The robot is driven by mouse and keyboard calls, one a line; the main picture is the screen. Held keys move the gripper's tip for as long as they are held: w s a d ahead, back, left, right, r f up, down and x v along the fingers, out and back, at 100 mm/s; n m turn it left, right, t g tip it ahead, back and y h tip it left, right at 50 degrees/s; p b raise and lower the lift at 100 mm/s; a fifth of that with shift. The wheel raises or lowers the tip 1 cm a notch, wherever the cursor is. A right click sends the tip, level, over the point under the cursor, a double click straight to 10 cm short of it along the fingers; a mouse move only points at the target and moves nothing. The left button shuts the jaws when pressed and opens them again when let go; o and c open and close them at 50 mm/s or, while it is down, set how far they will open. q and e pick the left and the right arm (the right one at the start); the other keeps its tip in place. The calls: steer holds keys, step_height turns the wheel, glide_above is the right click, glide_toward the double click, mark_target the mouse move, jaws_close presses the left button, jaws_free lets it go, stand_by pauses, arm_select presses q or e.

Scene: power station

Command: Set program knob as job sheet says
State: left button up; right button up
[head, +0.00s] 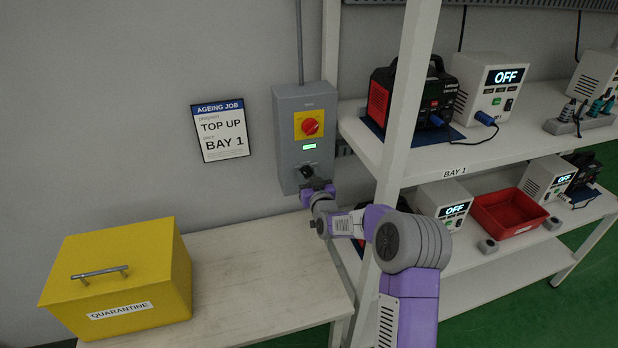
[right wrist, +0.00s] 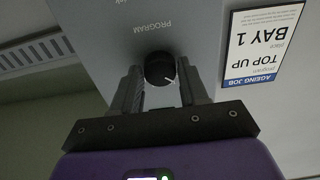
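The grey control box (head: 306,138) hangs on the wall with a red switch on a yellow plate, a small green display and a black program knob (head: 306,172) low on its front. The right wrist view, upside down, shows the knob (right wrist: 160,70) under the word PROGRAM, with a white pointer line. My right gripper (head: 313,190) is at the knob; its fingers (right wrist: 162,78) stand apart on either side of it, and I cannot tell whether they touch. The job sheet (head: 221,131) reads program TOP UP, place BAY 1. My left gripper is not in view.
A yellow QUARANTINE box (head: 120,275) stands on the pale bench (head: 250,290). To the right, a shelf rack (head: 400,110) holds chargers, several units showing OFF and a red tray (head: 508,213). The rack's upright is close to my right arm.

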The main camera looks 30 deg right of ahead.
steer(key=c, duration=0.6)
steer(key=shift+f+m+b, duration=0.15)
steer(key=shift+m+b, duration=0.25)
steer(key=shift+b, duration=0.35)
steer(key=m+b, duration=0.6)
steer(key=b, duration=0.2)
steer(key=shift+f+b, duration=0.1)
steer(key=shift+b, duration=0.2)
steer(key=shift+r+m+b, duration=0.2)
steer(key=shift+m+b, duration=1.3)
steer(key=shift+b, duration=0.05)
steer(key=o, duration=1)
steer(key=shift+o, duration=0.2)
